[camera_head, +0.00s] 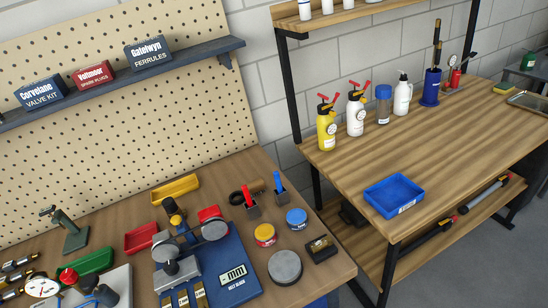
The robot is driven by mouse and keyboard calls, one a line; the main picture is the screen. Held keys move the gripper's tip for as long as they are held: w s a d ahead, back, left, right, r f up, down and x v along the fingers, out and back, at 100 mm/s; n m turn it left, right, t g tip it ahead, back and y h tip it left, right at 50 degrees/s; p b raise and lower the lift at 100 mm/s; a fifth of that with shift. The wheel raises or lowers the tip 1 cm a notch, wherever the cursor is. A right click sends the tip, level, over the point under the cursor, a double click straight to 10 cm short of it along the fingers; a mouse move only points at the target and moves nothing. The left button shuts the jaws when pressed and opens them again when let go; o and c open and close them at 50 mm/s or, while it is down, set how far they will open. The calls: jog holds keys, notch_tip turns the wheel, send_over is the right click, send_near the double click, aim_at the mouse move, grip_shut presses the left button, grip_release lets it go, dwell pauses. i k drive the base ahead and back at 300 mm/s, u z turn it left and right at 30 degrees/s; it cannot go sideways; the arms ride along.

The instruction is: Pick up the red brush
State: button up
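A red upright handle (248,196), which looks like the red brush, stands in a small dark grey block on the left bench. Its lower end is hidden inside the block. A similar blue upright handle (278,183) stands in another grey block just to its right. My gripper is not in view, so its distance from the red brush and its opening cannot be seen.
Near the red brush are a dark roll (246,191), a yellow-labelled tin (265,235), a blue-lidded tin (297,219) and a blue device (225,262) with a display. A right-hand bench (450,135) holds bottles and a blue tray (394,194). A shelf (110,80) carries boxes.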

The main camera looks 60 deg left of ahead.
aim_at(244, 187)
jog(key=u, duration=0.6)
jog(key=i, duration=1.05)
jog(key=u, duration=0.85)
